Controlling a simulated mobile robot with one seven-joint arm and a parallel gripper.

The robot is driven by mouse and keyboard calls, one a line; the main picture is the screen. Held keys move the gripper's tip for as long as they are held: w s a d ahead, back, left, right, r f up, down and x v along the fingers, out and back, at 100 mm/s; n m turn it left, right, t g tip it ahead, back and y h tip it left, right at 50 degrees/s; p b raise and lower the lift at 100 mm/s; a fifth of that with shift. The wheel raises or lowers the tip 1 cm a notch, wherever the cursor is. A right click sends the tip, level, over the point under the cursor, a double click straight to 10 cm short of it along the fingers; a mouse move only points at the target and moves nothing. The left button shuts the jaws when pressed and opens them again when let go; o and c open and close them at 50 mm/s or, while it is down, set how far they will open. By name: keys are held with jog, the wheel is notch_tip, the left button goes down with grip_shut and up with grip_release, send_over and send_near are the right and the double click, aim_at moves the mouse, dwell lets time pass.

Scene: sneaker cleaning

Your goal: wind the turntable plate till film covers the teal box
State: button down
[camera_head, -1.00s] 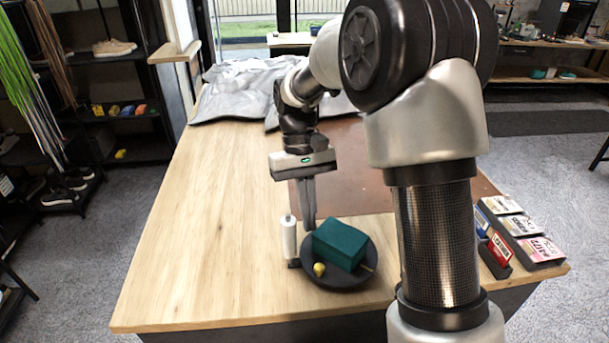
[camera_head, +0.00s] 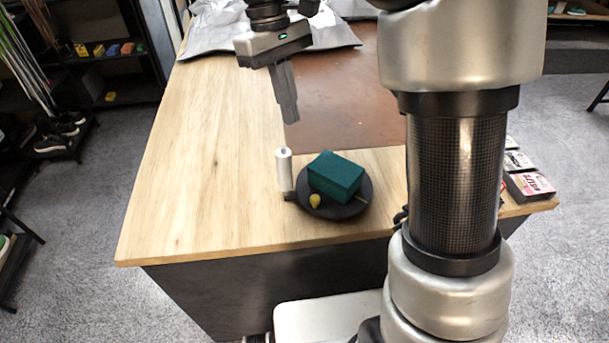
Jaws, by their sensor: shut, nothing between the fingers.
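The teal box (camera_head: 336,174) sits on the round dark turntable plate (camera_head: 333,211) near the table's front edge. Its teal faces show, and I can make out no film over them. A small yellow knob (camera_head: 315,200) stands on the plate at its front left. A white film roll (camera_head: 284,170) stands upright on a dark base just left of the plate. My gripper (camera_head: 290,122) is shut and empty, pointing down. It is above and behind the roll and the plate in the picture, apart from both.
The wooden table (camera_head: 200,190) is clear on the left. A brown mat (camera_head: 345,95) lies behind the plate, and grey cloth (camera_head: 215,30) lies at the back. Small card boxes (camera_head: 530,186) stand at the right edge, partly behind my arm.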

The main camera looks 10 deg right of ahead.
jog(key=b, duration=0.2)
send_over(306, 199)
jog(key=f, duration=1.7)
jog(key=shift+w+a+f, duration=0.1)
jog(key=shift+w+f, duration=0.1)
jog(key=shift+f, duration=0.15)
jog(key=shift+s+n, duration=0.25)
jog(key=shift+n, duration=0.05)
